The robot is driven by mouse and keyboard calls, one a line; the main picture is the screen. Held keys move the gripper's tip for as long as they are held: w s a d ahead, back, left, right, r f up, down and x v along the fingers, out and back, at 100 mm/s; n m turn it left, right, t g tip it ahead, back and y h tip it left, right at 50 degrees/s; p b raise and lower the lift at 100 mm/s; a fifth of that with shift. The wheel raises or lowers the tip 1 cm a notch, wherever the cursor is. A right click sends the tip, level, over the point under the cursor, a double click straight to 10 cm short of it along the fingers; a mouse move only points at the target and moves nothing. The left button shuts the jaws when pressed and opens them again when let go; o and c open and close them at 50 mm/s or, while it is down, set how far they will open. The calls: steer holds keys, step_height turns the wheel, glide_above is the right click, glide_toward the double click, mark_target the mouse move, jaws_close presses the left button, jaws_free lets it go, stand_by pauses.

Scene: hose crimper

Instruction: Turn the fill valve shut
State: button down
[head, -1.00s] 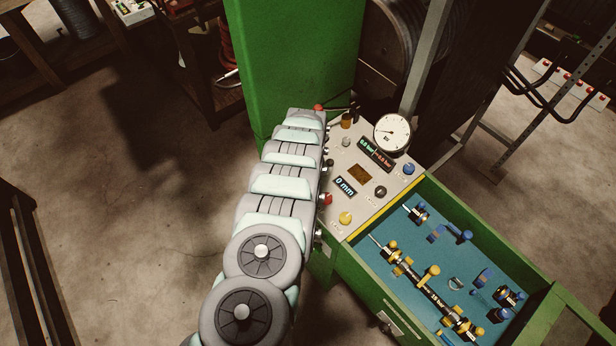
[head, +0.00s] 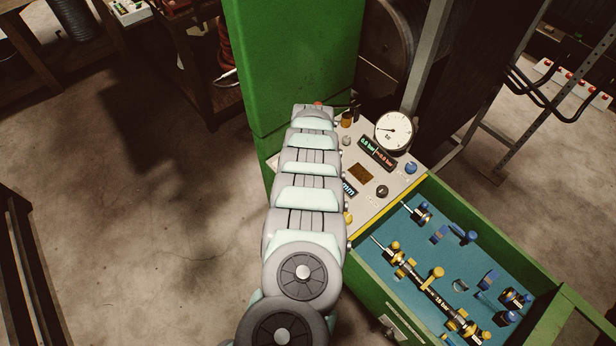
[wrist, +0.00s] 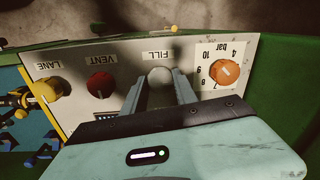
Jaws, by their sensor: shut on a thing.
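In the wrist view the fill valve (wrist: 159,73) is a pale grey round knob under the upside-down FILL label on the light panel. My gripper (wrist: 160,80) is shut on it, with one finger on each side of the knob. The lower part of the knob is hard to make out between the fingers. In the head view my arm covers the fill valve and my gripper.
Beside it are the red VENT knob (wrist: 100,84), the yellow LANE knob (wrist: 47,91) and an orange bar dial (wrist: 224,72). The head view shows a round gauge (head: 394,131), the green cabinet (head: 290,70) and a blue-lined tray (head: 415,240) with hose fittings.

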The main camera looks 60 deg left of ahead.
stand_by(0.4)
steer(key=c, duration=1)
jaws_free()
steer(key=shift+o, duration=0.2)
step_height(320, 180, up, 11)
steer(key=shift+d+f+b, duration=0.15)
steer(key=shift+d+b, duration=0.05)
steer(key=shift+b, duration=0.1)
steer(key=shift+w, duration=0.1)
